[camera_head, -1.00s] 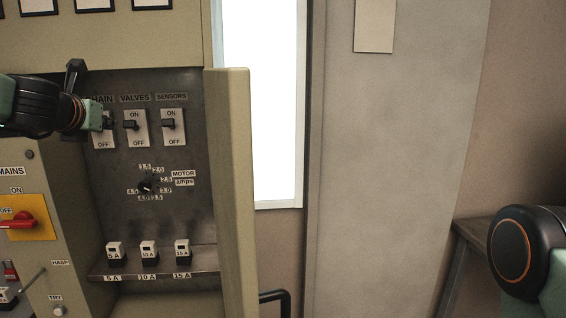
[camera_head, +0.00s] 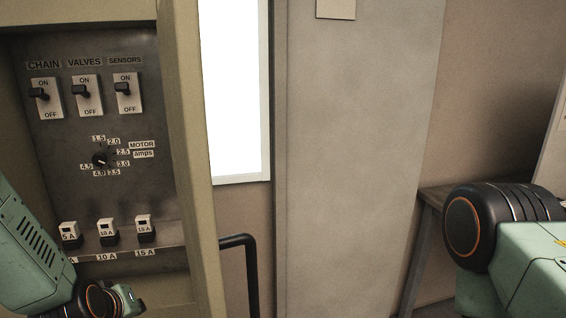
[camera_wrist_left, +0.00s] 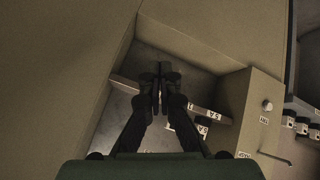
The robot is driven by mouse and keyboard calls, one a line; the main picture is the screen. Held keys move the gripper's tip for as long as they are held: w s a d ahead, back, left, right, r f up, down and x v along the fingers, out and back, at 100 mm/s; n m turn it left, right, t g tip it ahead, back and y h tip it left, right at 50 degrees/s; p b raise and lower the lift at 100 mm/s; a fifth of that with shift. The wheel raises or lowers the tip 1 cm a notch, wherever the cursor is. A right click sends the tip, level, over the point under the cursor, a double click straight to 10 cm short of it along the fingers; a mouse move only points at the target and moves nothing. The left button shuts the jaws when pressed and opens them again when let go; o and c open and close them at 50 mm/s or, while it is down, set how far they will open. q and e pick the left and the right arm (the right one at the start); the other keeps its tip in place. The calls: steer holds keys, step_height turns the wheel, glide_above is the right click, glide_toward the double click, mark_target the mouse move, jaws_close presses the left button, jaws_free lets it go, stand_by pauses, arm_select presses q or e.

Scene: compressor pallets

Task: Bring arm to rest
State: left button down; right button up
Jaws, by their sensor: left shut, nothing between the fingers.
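My left gripper (camera_wrist_left: 160,78) shows in the left wrist view with its dark fingers together and nothing between them. It hangs in front of the recessed panel, above a ledge (camera_wrist_left: 126,88) with amp labels. In the head view my left arm is at the lower left, below the CHAIN switch (camera_head: 46,97) and apart from it; its fingertips cannot be made out there. My right arm is at the right edge of the head view. Its gripper is out of view.
The panel also holds the VALVES switch (camera_head: 87,95), the SENSORS switch (camera_head: 126,92) and a motor amps dial (camera_head: 101,159). Labelled fuses (camera_head: 107,232) stand on the ledge. The cabinet's side wall (camera_head: 190,150) juts out on the right. A dark handrail (camera_head: 250,270) is beyond it.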

arm_select(q)
steer(key=s+d+f+m+g+b, duration=0.2)
steer(key=s+f+g, duration=0.1)
steer(key=s+f, duration=0.6)
steer(key=s+d+f+m+g+h+b, duration=0.1)
steer(key=s+d+f+m+g+b, duration=0.1)
steer(key=s+f, duration=0.7)
steer(key=s+d+f+m+g+b, duration=0.2)
steer(key=s+f+g+b, duration=0.1)
steer(key=s+f, duration=0.6)
steer(key=s, duration=0.4)
steer(key=shift+s+d+f+m+g+b, duration=0.25)
steer(key=shift+s+m+g+b, duration=0.05)
steer(key=shift+s+m+b, duration=0.1)
